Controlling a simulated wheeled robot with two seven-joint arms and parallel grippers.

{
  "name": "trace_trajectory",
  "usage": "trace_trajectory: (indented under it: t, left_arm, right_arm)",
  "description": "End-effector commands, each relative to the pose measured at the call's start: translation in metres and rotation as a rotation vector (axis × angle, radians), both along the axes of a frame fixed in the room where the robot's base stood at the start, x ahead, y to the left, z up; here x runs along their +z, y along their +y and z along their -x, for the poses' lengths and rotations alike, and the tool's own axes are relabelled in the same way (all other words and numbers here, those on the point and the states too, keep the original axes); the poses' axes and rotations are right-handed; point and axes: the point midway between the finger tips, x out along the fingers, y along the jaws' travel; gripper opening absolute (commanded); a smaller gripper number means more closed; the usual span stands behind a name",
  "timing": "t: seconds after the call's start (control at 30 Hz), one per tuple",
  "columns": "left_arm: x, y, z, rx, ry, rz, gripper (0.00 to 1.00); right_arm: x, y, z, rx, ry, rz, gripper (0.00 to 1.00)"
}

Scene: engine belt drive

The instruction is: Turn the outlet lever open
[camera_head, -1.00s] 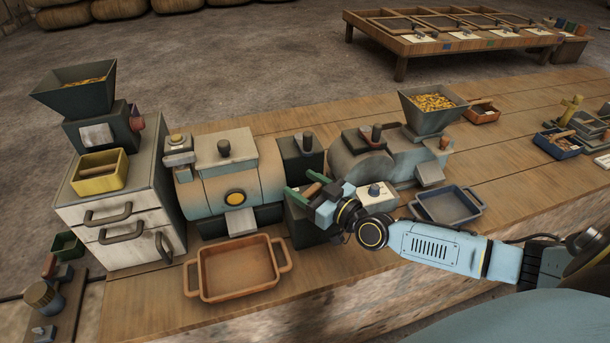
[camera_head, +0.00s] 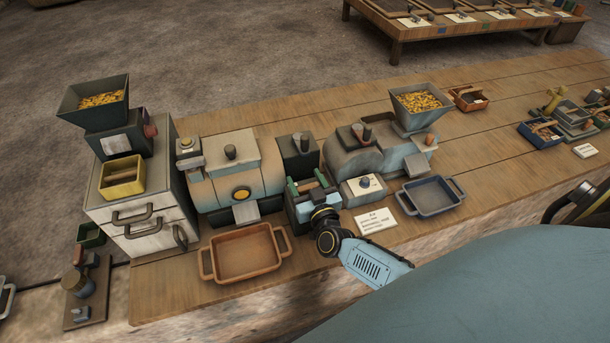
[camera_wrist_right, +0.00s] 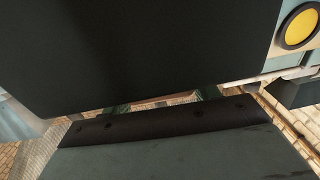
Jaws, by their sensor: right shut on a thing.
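My right gripper (camera_head: 307,186) is in front of the dark block (camera_head: 299,154) between the two machines. Its green-tipped fingers are shut on a brown wooden handle (camera_head: 308,184), which I take to be the outlet lever. Part of the handle shows in the right wrist view (camera_wrist_right: 165,101), where dark surfaces hide most of it. How far the lever is turned I cannot tell. The left machine (camera_head: 236,172) has a yellow round button (camera_head: 241,194) and a grey chute (camera_head: 246,212). My left gripper is not in view.
An orange tray (camera_head: 240,279) stands in front of the left machine, near the table edge. A blue-grey tray (camera_head: 434,209) and a white card (camera_head: 375,221) lie to the right. The right machine (camera_head: 352,160) carries a hopper (camera_head: 422,118). A drawer cabinet (camera_head: 132,247) stands left.

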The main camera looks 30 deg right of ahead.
Motion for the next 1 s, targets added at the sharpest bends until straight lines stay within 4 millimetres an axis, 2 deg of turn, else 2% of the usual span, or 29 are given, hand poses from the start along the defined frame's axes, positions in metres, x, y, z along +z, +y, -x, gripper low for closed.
trace_trajectory:
  t: [0.2,0.67,0.7,0.83,1.0]
  left_arm:
    - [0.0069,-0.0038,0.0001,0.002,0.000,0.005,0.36]
    - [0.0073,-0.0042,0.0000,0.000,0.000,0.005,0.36]
    - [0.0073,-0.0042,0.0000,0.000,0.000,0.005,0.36]
    - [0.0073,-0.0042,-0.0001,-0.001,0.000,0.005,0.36]
    - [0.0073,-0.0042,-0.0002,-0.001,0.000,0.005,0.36]
  right_arm:
    - [0.0006,-0.0003,0.0000,-0.051,0.000,0.000,0.37]
    - [0.0002,-0.0011,0.0000,-0.062,-0.002,0.000,0.37]
    - [0.0002,-0.0012,0.0000,-0.062,-0.002,0.000,0.64]
    - [0.0003,-0.0012,-0.0001,-0.062,-0.002,0.000,0.81]
    - [0.0002,-0.0012,-0.0001,-0.062,-0.001,0.000,0.82]
